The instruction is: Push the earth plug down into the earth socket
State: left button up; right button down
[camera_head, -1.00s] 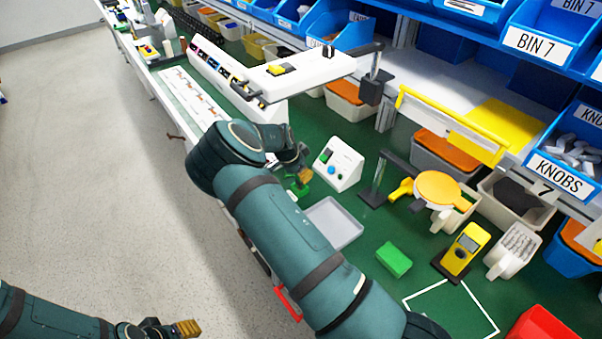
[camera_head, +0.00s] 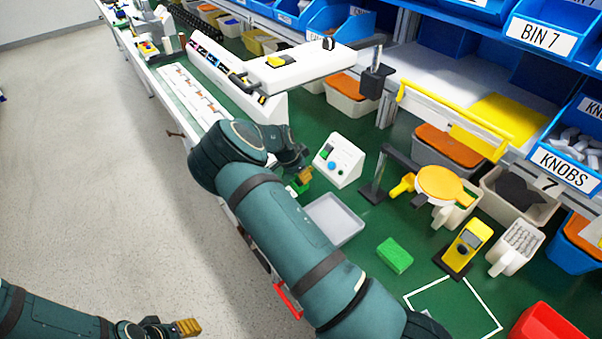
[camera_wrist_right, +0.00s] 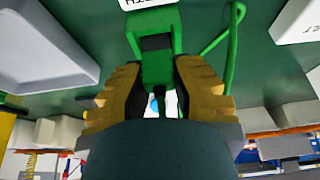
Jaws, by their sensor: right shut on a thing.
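My right gripper (camera_head: 303,174) is above the green bench, beside the small white control box. In the right wrist view its yellow fingers (camera_wrist_right: 158,95) are shut on the green earth plug (camera_wrist_right: 157,62), one on each side. A green cord (camera_wrist_right: 228,48) curves beside it. Part of a white label (camera_wrist_right: 148,4) shows beyond the plug. In the head view green (camera_head: 297,186) shows at the fingertips. The earth socket cannot be made out, so I cannot tell how far the plug is in. My left gripper (camera_head: 180,328) is low at the left; its opening is unclear.
A white control box (camera_head: 338,160) stands just right of the right gripper. A grey tray (camera_head: 334,219) lies nearer, close to my right forearm. A black stand (camera_head: 374,180), a green block (camera_head: 394,255) and a yellow meter (camera_head: 465,247) are further right.

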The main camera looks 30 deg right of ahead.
jog(key=shift+f+b, duration=0.3)
jog(key=shift+f, duration=0.25)
jog(key=c, duration=0.9)
grip_release()
jog(key=shift+o, duration=0.2)
jog(key=shift+r, duration=0.15)
jog(key=v, duration=1.1)
jog(key=shift+a+r, duration=0.15)
jog(key=shift+r, duration=0.25)
